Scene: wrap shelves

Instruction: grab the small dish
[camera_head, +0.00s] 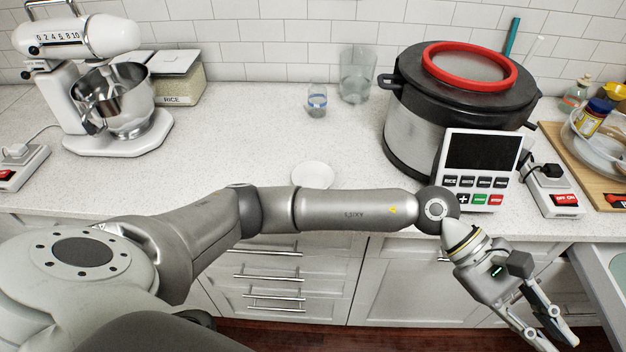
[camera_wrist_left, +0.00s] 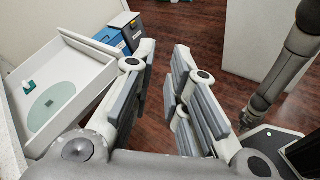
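The small dish (camera_head: 312,175) is white, round and shallow. It sits on the speckled counter near the front edge in the head view, just behind my left forearm, which hides its nearest part. My left arm reaches across from the left, and my left gripper (camera_head: 560,338) hangs at the lower right, in front of the counter and well away from the dish. In the left wrist view the left gripper (camera_wrist_left: 160,105) has its fingers apart with only floor between them. The dish is not in the left wrist view. My right gripper is not in view.
A large cooker (camera_head: 425,125) with a control panel (camera_head: 478,165) stands right of the dish. A stand mixer (camera_head: 115,110) and rice box (camera_head: 177,80) are left. A small glass (camera_head: 317,101) and clear jar (camera_head: 356,75) stand behind. A drawer (camera_wrist_left: 75,80) is pulled open.

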